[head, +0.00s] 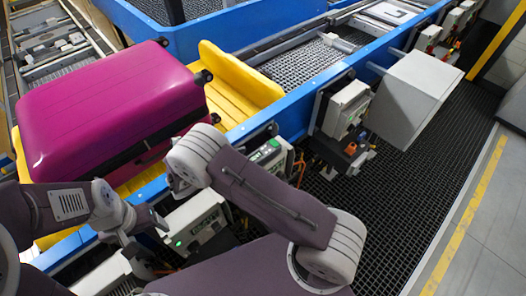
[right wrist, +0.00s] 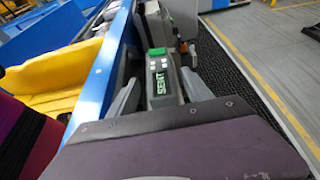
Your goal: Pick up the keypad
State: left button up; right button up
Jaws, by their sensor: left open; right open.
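The keypad (right wrist: 161,80) is a grey box with a dark panel, lit green characters, small buttons and a green square. It stands upright beside the blue conveyor side. In the head view a matching box with a green screen (head: 268,151) shows partly behind my right forearm. In the right wrist view my right gripper (right wrist: 160,96) is open, with one grey finger on each side of the keypad; I cannot tell whether they touch it. In the head view the right fingers are hidden by my arm. My left gripper (head: 145,222) is open and empty at lower left.
A magenta suitcase (head: 108,105) lies in a yellow tray (head: 232,80) on the conveyor. A similar control box (head: 200,222) sits nearer, and others (head: 346,108) stand along the blue rail (head: 300,112). Dark mesh floor (head: 410,190) lies clear to the right.

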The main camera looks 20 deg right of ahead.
aim_at(264, 150)
jog(key=shift+w+d+f, duration=0.5)
jog(key=shift+w+d, duration=0.15)
jog(key=shift+w, duration=0.15)
jog(key=shift+d+p, duration=0.35)
jog(key=shift+p, duration=0.2)
jog(key=d+p, duration=0.1)
jog(key=d+f+p, duration=0.1)
jog(key=shift+s+d, duration=0.15)
jog(key=shift+d, duration=0.25)
jog(key=shift+w+d+f, duration=0.5)
jog(key=shift+d+f, duration=0.05)
jog(key=shift+d, duration=0.2)
jog(key=shift+w+f, duration=0.15)
jog(key=shift+w, duration=0.1)
jog(key=shift+s+a, duration=0.1)
jog(key=shift+s, duration=0.15)
grip_shut()
pick_arm(q)
jog(key=r, duration=0.3)
jog(key=shift+w+r, duration=0.2)
jog(key=shift+r, duration=0.2)
jog(key=shift+f, duration=0.1)
pick_arm(e)
jog(key=shift+w+r, duration=0.15)
jog(key=shift+r, duration=0.05)
